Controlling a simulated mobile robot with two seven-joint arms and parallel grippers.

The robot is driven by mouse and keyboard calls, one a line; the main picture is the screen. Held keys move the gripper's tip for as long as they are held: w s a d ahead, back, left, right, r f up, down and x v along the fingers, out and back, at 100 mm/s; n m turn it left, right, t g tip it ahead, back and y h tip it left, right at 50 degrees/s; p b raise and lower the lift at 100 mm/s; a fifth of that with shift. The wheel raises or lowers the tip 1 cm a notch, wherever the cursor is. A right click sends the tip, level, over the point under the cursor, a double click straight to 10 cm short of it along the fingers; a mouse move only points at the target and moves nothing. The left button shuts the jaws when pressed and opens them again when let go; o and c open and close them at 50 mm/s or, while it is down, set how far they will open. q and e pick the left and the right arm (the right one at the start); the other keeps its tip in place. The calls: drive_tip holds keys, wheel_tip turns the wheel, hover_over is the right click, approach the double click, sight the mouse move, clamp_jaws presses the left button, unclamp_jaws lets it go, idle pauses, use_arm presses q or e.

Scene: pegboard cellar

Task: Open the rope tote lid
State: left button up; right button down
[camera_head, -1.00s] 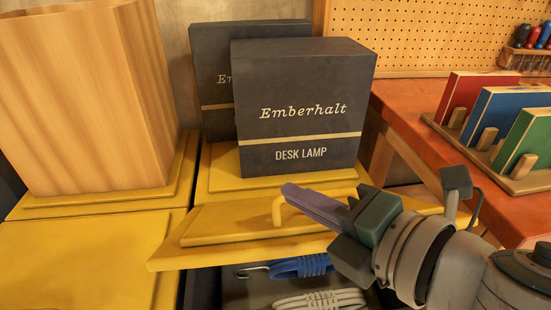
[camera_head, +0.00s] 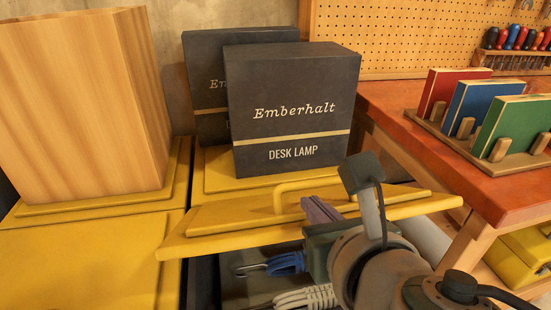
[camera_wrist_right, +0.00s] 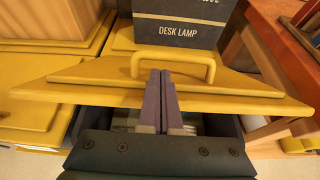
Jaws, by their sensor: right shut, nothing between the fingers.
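The rope tote lid (camera_head: 225,222) is a yellow panel with a loop handle (camera_head: 283,190). It is lifted at the front, leaving a gap above the dark tote (camera_head: 232,290). Inside the tote lie a coiled blue rope (camera_head: 288,263) and a pale rope (camera_head: 308,296). My right gripper (camera_head: 317,208) is at the lid's front edge, its purple fingers shut and empty. In the wrist view the fingers (camera_wrist_right: 161,84) overlap the lid (camera_wrist_right: 90,85), with tips just below the handle (camera_wrist_right: 172,54); contact is unclear. My left gripper is out of view.
Dark desk lamp boxes (camera_head: 295,105) stand on yellow behind the lid. A wooden bin (camera_head: 80,105) stands on the yellow surface at left. An orange workbench (camera_head: 430,140) with coloured panels in a rack (camera_head: 470,140) is at right.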

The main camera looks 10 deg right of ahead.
drive_tip(key=shift+x, duration=1.3)
drive_tip(key=shift+r, duration=0.1)
